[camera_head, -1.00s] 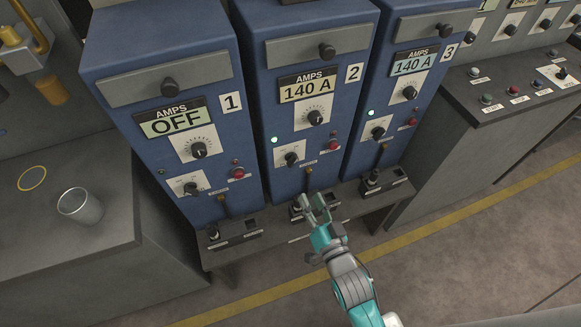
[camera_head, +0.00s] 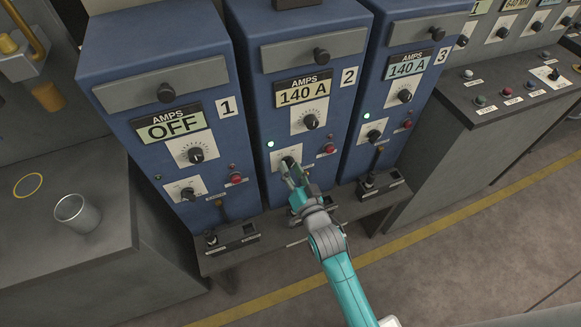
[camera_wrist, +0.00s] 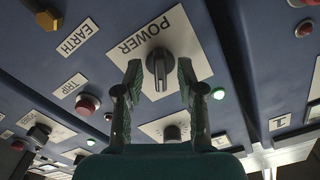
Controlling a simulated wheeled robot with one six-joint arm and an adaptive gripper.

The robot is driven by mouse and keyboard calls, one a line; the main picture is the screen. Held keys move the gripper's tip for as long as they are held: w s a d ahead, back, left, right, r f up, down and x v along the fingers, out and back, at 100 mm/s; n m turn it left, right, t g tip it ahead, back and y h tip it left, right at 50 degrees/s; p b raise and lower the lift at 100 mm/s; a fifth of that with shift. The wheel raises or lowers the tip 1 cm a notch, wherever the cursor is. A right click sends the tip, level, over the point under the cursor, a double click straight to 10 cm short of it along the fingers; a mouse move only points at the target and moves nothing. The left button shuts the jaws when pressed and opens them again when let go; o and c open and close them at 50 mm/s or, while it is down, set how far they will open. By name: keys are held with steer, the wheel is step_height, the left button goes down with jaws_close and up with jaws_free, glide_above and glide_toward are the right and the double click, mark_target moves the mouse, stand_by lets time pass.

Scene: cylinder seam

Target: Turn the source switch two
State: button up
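The source switch two is the dark rotary POWER knob (camera_wrist: 158,66) on a white plate, which fills the upper middle of the wrist view. In the head view its plate (camera_head: 276,158) sits low on the blue cabinet marked 2 (camera_head: 240,60), and my gripper mostly hides the knob. My gripper (camera_head: 290,163) is open. In the wrist view its two fingers stand on either side of the knob, with gaps visible; I cannot tell how deep they reach. The cabinet's display (camera_head: 303,91) reads 140 A, and a green light (camera_wrist: 218,93) is lit beside the switch.
Cabinet 1 (camera_head: 115,70) reads OFF, at left; cabinet 3 (camera_head: 425,25) reads 140 A, at right. A red button (camera_wrist: 87,104) labelled TRIP and another dial (camera_wrist: 172,133) are near the switch. A metal cup (camera_head: 77,213) stands on the left bench.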

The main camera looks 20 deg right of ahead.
steer(key=shift+w, duration=0.5)
jaws_close()
steer(key=shift+n, duration=0.4)
steer(key=n, duration=1.1)
stand_by(0.4)
